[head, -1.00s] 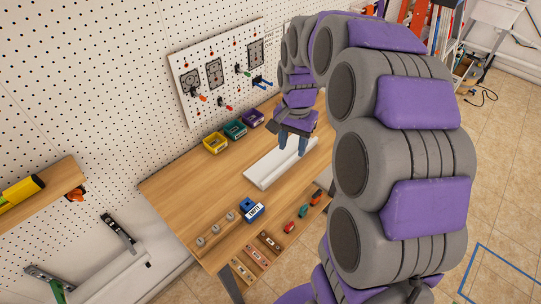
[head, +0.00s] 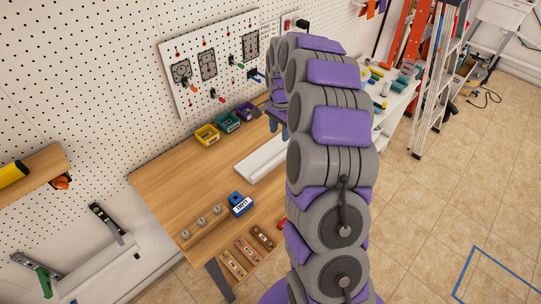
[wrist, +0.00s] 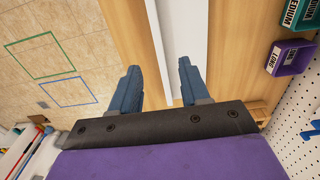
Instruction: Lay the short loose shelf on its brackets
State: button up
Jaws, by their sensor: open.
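A white board (head: 255,163), which looks like the short loose shelf, lies flat on the wooden workbench (head: 170,178); my arm hides its right end. It also runs between and beyond my fingers in the wrist view (wrist: 180,35). My gripper (head: 277,121) is at the far end of the board, partly hidden by my arm. Its blue fingers are apart and empty in the wrist view (wrist: 158,67); I cannot tell the height above the board. Two dark wall brackets, one farther (head: 105,220) and one nearer with a green part (head: 40,275), are at the lower left.
Yellow, teal and purple bins (head: 228,122) stand along the pegboard wall. A blue labelled box (head: 240,204) and a pegged strip (head: 203,221) sit near the bench's front. A wooden wall shelf (head: 35,177) holds a yellow item. A ladder (head: 436,85) stands at right; the tiled floor is open.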

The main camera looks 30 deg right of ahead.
jog(key=b, duration=0.1)
send_over(286, 152)
notch_tip(286, 152, down, 7)
jog(key=a+f, duration=0.1)
jog(key=a+f+b, duration=0.1)
jog(key=a, duration=0.1)
jog(key=shift+s, duration=0.1)
jog(key=shift+d+f+b, duration=0.15)
jog(key=shift+d+f, duration=0.1)
jog(key=shift+f, duration=0.4)
jog(key=shift+d+f+b, duration=0.15)
jog(key=shift+d+f, duration=0.05)
jog(key=shift+f, duration=0.4)
jog(key=shift+d+f, duration=0.25)
jog(key=shift+d, duration=1)
jog(key=shift+a, duration=0.1)
jog(key=shift+c, duration=0.6)
jog(key=shift+a+r, duration=0.2)
jog(key=shift+a, duration=1.05)
jog(key=c, duration=0.5)
jog(key=shift+c, duration=0.6)
grip_shut()
jog(key=shift+d+f, duration=0.15)
jog(key=shift+d, duration=0.7)
